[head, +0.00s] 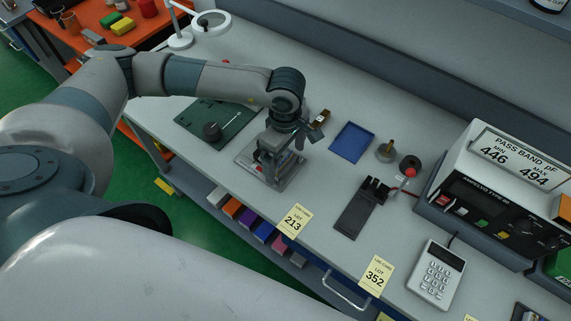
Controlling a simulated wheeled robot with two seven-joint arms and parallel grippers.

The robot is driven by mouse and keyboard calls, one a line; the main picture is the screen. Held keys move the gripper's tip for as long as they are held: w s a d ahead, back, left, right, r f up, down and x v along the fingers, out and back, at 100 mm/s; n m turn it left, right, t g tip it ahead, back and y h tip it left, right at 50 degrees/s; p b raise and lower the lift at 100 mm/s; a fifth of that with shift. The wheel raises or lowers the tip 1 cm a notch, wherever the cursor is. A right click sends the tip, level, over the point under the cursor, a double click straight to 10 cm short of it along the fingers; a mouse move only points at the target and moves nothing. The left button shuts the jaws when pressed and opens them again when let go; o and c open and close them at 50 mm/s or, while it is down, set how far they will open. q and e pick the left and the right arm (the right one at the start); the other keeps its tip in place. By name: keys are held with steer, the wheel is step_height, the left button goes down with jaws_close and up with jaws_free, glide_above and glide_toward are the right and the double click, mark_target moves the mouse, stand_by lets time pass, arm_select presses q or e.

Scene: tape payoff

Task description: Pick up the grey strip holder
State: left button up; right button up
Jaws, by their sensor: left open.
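A grey metal fixture with an upright part and a small red detail stands on a pale base plate (287,181) near the front of the bench. I cannot tell for sure which part of it is the grey strip holder. My left gripper (308,138) is open, with its dark fingers just above and to the right of this fixture. The gripper and wrist hide part of it. I cannot tell whether the fingers touch anything. My right gripper is out of view.
A blue tray (352,142), a dark fixture (355,215) and a meter (500,185) are to the right. A green mat (232,113) with a black round piece and a magnifier lamp (211,22) are to the left. A calculator-like keypad (437,272) lies at the front right.

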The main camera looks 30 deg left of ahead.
arm_select(q)
steer(key=shift+c, duration=0.3)
steer(key=c, duration=1.2)
steer(key=shift+r, duration=0.15)
steer(key=shift+w+r+b, duration=0.1)
steer(key=shift+r+b, duration=0.5)
steer(key=shift+b, duration=0.05)
step_height(320, 180, up, 2)
steer(key=shift+r+b, duration=0.2)
steer(key=shift+b, duration=0.65)
steer(key=shift+s+d+r+b, duration=0.7)
steer(key=shift+s+d+r, duration=0.45)
steer(key=shift+d, duration=0.5)
steer(key=shift+s+d+r+b, duration=0.7)
steer(key=shift+s+d+r, duration=0.45)
steer(key=shift+d, duration=0.5)
steer(key=shift+s+d+r+b, duration=0.7)
steer(key=shift+s+d+r, duration=0.2)
steer(key=shift+d+r, duration=0.6)
